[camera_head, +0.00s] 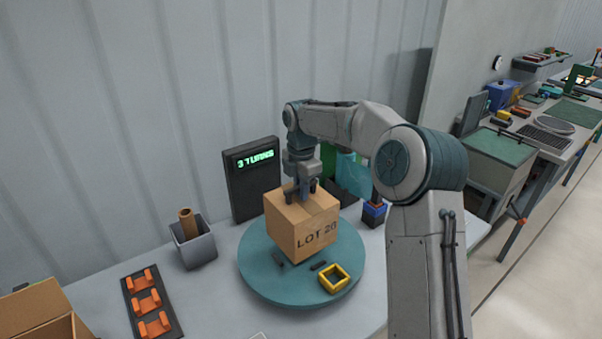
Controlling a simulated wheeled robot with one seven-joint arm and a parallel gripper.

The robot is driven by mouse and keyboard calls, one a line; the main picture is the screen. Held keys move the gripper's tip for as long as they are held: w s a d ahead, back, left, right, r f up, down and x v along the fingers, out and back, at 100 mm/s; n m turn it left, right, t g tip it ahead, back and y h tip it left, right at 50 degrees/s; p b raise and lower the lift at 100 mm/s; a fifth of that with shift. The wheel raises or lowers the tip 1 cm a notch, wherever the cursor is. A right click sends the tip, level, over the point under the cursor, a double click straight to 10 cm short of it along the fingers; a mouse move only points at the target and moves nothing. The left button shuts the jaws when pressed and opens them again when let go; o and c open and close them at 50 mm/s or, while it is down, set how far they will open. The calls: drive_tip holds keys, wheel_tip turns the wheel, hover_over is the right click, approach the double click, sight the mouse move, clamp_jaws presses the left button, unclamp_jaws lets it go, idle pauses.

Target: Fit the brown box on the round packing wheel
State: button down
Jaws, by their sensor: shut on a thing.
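Small dark pieces (318,266) and a yellow square frame (334,278) are on the wheel in front of the box. The part of the wheel behind the box is hidden.
A dark display (252,178) reading "3 TURNS" stands behind the wheel. A grey bin (194,244) with a brown roll, a dark rack with orange holders (148,301) and an open carton (40,312) are at left. A dark-blue and red item (374,213) is right of the wheel.

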drive_tip(key=shift+w, duration=0.55)
drive_tip(key=shift+s+f+b, duration=0.2)
drive_tip(key=shift+f+b, duration=0.45)
drive_tip(key=shift+b, duration=0.1)
wheel_tip(320, 180, down, 3)
drive_tip(key=b, duration=0.2)
drive_tip(key=shift+f+b, duration=0.15)
drive_tip(key=shift+b, duration=0.25)
drive_tip(key=shift+w+f+p, duration=0.1)
drive_tip(key=shift+f+p, duration=0.35)
idle(1.1)
drive_tip(key=c, duration=1.4)
unclamp_jaws()
drive_tip(key=shift+o, duration=0.2)
drive_tip(key=shift+f, duration=0.1)
